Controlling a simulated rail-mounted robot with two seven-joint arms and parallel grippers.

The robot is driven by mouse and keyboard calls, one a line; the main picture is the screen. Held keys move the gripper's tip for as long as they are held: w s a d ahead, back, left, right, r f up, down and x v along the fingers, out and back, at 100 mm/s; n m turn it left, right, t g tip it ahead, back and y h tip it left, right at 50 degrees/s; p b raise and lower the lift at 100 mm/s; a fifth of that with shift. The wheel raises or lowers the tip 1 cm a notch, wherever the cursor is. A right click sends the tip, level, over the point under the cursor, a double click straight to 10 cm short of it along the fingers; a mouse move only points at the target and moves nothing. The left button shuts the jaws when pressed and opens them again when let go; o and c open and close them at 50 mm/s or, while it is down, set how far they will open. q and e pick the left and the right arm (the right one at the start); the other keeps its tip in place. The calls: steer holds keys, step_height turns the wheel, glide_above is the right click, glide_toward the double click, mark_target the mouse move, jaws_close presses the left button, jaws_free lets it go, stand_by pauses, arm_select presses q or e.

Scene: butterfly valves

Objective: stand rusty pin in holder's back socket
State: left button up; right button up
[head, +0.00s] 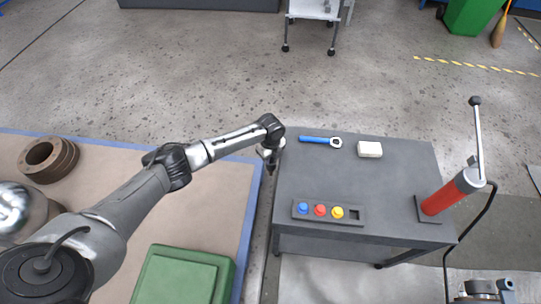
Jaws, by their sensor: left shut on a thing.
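My left gripper (270,163) is at the end of the arm that comes in from the left, just off the left edge of the grey cart top. It is shut on a small dark thing, taken to be the rusty pin, which is too small and too much covered to make out clearly. I see no other pin on the cart. I cannot make out for certain which thing is the holder or its back socket. My right gripper is not in view.
The grey cart (395,168) bears a blue-handled wrench (318,140), a white block (369,149), a dark strip (329,220) with coloured knobs, and a red hand pump (448,196). A green box (184,275) and rusty flange (48,160) are on the left mat (235,195).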

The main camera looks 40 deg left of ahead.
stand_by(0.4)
arm_select(q)
steer(key=o, duration=1.5)
steer(key=shift+r, duration=0.1)
step_height(320, 180, up, 7)
steer(key=p, duration=0.7)
